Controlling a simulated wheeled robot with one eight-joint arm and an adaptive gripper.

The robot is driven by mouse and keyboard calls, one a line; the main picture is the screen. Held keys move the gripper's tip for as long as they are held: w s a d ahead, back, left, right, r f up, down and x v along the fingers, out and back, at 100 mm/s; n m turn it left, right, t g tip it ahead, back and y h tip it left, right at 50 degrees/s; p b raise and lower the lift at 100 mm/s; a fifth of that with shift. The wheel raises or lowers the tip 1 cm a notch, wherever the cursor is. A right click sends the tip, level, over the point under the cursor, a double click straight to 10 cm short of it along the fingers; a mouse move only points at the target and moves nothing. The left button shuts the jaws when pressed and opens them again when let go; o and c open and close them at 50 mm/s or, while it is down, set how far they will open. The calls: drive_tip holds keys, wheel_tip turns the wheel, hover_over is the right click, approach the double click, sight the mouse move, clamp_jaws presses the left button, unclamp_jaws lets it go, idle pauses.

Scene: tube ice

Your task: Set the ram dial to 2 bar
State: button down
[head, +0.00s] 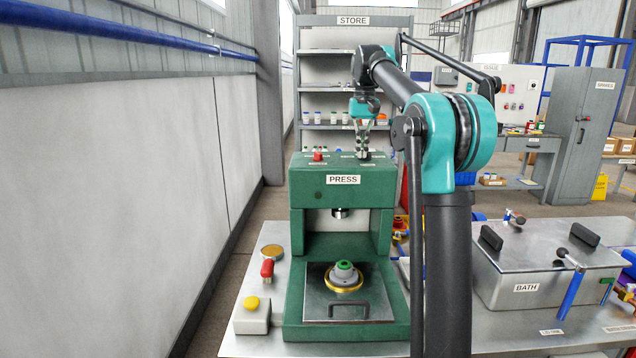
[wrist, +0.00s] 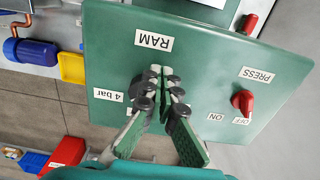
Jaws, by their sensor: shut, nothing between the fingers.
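The green press (head: 343,195) stands on the bench, with the RAM label (wrist: 153,40) on its top face in the wrist view. A "4 bar" label (wrist: 109,95) lies beside my fingers, and another label is mostly covered. My gripper (wrist: 166,78) is shut over the top face where the ram dial lies, with its fingertips together; it also shows above the press in the head view (head: 363,154).
A red PRESS switch (wrist: 242,101) with ON and OFF labels stands beside my gripper on the same top. The press plate (head: 346,300) holds a grey and green part in a brass ring. The bath (head: 540,270) is at the right; a wall runs along the left.

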drive_tip(key=shift+s+d, duration=0.1)
drive_tip(key=shift+d, duration=0.4)
idle(0.7)
drive_tip(key=shift+d, duration=0.35)
drive_tip(key=shift+d, duration=0.55)
idle(0.3)
drive_tip(key=shift+s+d, duration=0.15)
drive_tip(key=shift+s, duration=0.05)
wheel_tip(320, 180, up, 6)
idle(0.6)
